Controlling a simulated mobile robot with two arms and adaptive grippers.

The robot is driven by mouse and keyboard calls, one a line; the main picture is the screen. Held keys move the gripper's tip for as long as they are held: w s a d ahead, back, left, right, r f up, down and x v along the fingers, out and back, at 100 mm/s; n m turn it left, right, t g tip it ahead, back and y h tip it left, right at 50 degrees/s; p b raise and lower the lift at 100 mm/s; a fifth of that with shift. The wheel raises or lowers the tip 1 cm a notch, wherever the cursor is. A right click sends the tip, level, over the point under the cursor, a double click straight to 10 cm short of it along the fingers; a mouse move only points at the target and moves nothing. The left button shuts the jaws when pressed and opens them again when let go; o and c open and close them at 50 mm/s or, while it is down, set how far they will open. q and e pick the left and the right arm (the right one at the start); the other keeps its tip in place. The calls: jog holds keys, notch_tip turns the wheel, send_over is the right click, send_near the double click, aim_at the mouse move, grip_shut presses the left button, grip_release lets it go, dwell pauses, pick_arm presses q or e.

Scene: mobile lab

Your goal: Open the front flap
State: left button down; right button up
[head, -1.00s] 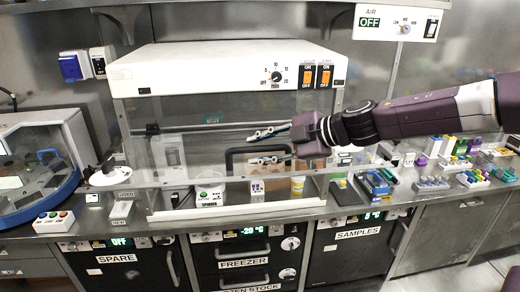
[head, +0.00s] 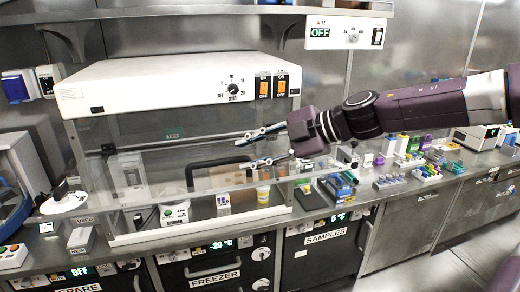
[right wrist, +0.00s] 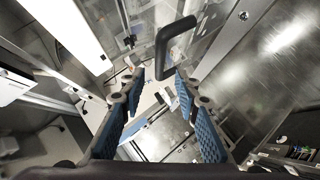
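The front flap (head: 115,178) is a clear pane hanging below the white top of the hood (head: 170,85). Its lower edge is above the hood's front sill, and I cannot tell how far it is swung out. My left gripper is not in view.
Coloured tube racks (head: 338,187) crowd the counter to the right. Below are the freezer (head: 213,266) and samples (head: 322,245) cabinets. A shelf runs above the hood.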

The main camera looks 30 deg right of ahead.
jog(key=shift+v, duration=1.35)
